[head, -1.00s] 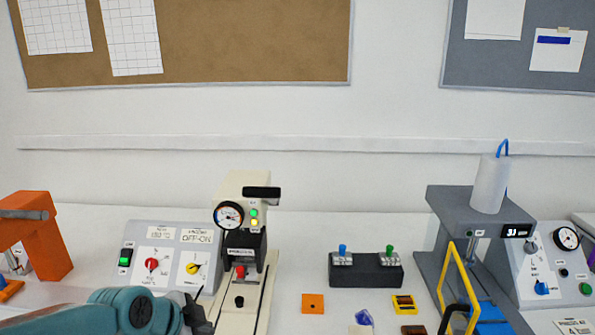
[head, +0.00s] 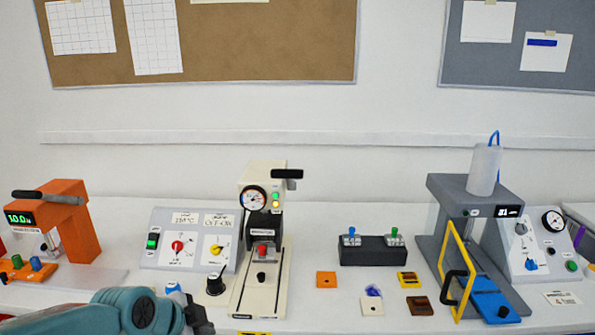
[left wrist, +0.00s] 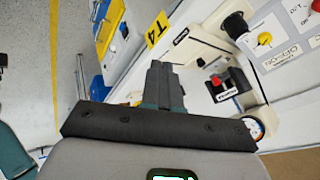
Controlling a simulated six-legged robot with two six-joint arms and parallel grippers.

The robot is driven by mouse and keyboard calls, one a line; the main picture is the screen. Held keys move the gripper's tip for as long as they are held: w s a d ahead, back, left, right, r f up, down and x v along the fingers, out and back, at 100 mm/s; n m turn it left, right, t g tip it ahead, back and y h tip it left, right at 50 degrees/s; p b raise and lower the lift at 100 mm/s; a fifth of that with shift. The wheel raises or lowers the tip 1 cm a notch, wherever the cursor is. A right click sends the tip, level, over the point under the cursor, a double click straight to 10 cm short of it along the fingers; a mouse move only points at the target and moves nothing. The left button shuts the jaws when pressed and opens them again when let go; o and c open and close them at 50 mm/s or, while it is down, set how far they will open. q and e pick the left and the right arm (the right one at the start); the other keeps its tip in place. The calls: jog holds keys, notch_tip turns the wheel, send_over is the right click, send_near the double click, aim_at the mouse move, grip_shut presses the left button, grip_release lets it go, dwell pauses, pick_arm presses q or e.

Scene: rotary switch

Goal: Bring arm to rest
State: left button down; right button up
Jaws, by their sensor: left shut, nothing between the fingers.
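My left arm comes in at the lower left of the head view, and its gripper (head: 203,322) is at the bottom edge, partly cut off. In the left wrist view the gripper's dark fingers (left wrist: 160,78) are together and hold nothing. The grey switch panel (head: 150,217) stands behind the gripper with a red rotary knob (head: 177,246), a yellow rotary knob (head: 216,250) and a lit green switch (head: 153,240). The gripper is apart from the panel. The yellow knob also shows in the left wrist view (left wrist: 264,39). My right gripper is out of view.
A cream press (head: 262,180) with a gauge stands right of the panel, with a black knob (head: 215,286) beside its base. An orange machine (head: 68,225) stands left. A black block (head: 373,251), small coloured pieces and a grey press (head: 450,190) lie to the right.

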pick_arm(q)
jog(key=s+d+f+n+g+p, duration=0.15)
jog(key=s+f+n, duration=0.25)
jog(key=f, duration=0.5)
jog(key=s+d+f+n+g+p, duration=0.1)
jog(key=s+d+f+n, duration=0.15)
jog(key=f, duration=0.55)
jog(key=s+d+f+n+g, duration=0.1)
jog(key=s+f+n, duration=0.4)
jog(key=s, duration=0.4)
jog(key=s+d+f+n+g+p, duration=0.1)
jog(key=s+f+n+g, duration=0.1)
jog(key=s+f+n, duration=0.3)
jog(key=s+f, duration=0.2)
jog(key=s, duration=0.2)
jog(key=shift+f+h+p, duration=0.2)
jog(key=shift+h+p, duration=0.1)
jog(key=shift+h, duration=0.1)
jog(key=shift+s+g, duration=0.15)
jog(key=shift+g, duration=0.1)
